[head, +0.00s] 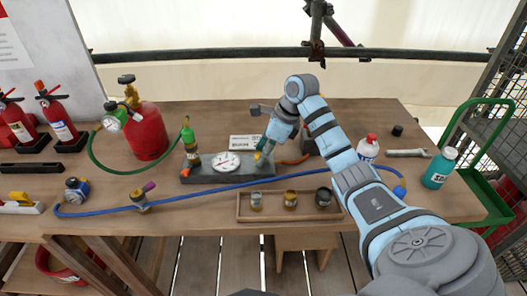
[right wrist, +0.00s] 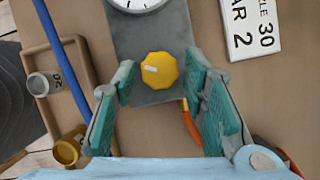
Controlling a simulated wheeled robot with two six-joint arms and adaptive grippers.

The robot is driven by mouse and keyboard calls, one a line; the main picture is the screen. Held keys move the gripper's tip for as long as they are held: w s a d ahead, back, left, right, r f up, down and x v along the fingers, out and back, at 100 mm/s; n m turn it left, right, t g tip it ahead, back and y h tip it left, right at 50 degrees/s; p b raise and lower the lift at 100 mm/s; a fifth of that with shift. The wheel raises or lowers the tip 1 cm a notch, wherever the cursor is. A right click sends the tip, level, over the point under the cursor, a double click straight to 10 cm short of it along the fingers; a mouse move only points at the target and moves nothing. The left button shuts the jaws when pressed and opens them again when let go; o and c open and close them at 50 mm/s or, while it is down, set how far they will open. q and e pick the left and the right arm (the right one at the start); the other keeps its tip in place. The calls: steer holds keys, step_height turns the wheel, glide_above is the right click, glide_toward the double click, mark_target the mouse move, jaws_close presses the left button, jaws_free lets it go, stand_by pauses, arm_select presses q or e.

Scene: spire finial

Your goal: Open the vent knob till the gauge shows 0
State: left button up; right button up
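The yellow vent knob (right wrist: 160,70) sits on a grey block (right wrist: 150,25), between the teal fingers of my right gripper (right wrist: 157,78). The fingers are apart, with a gap on both sides of the knob. In the head view the right gripper (head: 264,155) reaches down over the right end of the grey block (head: 205,176) and largely hides the knob. The white-faced gauge (head: 226,162) lies on the block left of the gripper; its reading is too small to tell. In the right wrist view the gauge (right wrist: 138,4) is cut off by the top edge. My left gripper is not in view.
A white label card (right wrist: 252,25) lies beside the block. A wooden tray (head: 290,215) with several small pots stands in front. A blue hose (head: 230,186) crosses the bench before the block.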

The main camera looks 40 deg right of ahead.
steer(key=shift+r, duration=0.1)
steer(key=v, duration=0.7)
steer(key=shift+s+d, duration=0.1)
steer(key=shift+s, duration=0.05)
stand_by(0.4)
